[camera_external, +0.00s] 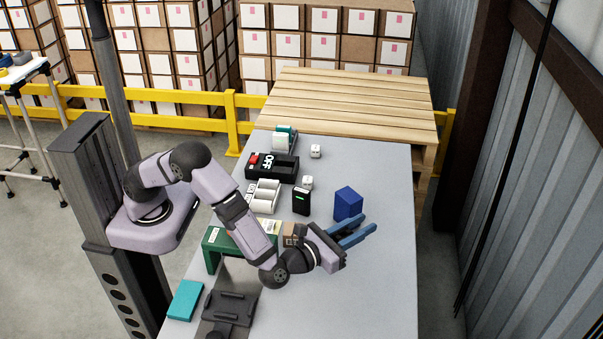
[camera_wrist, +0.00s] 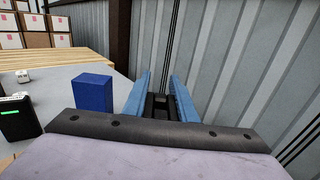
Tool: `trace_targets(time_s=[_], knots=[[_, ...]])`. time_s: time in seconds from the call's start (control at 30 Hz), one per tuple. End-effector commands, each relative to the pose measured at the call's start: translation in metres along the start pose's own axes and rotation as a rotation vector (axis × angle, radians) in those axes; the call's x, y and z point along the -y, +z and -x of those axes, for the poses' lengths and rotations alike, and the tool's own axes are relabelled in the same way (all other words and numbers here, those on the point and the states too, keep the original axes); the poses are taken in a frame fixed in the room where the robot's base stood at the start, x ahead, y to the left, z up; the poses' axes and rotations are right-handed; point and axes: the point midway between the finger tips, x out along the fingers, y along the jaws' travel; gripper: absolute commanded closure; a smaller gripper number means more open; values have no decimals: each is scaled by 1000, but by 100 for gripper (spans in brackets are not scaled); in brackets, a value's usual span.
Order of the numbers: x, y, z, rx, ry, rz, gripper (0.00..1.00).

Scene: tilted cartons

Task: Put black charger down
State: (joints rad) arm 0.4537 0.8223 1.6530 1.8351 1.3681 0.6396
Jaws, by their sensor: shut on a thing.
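A black box-shaped device with a green light, which looks like the black charger (camera_external: 301,201), stands upright on the grey table, left of my gripper and apart from it. It also shows at the left edge of the wrist view (camera_wrist: 18,120). My gripper (camera_external: 365,225) is held low over the right part of the table, with its blue fingers pointing right. In the wrist view my gripper (camera_wrist: 160,78) has a small dark thing (camera_wrist: 158,107) between its fingers. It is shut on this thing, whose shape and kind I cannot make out.
A blue box (camera_external: 348,203) stands just behind my gripper. White cubes (camera_external: 307,182), a white carton (camera_external: 263,196), a black OFF switch box (camera_external: 271,167), a green stand (camera_external: 222,244) and a teal box (camera_external: 185,300) occupy the left side. The table (camera_external: 385,285) is clear at front right.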

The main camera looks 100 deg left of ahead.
Motion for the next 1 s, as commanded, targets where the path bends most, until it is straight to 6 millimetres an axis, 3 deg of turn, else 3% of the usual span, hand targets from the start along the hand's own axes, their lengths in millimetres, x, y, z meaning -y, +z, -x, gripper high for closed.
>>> trace_targets(time_s=[0.57, 0.83, 1.0], knots=[[2, -2, 2, 0, -4, 0, 98], [27, -6, 29, 1, -65, 6, 98], [48, 17, 50, 3, -84, 10, 98]])
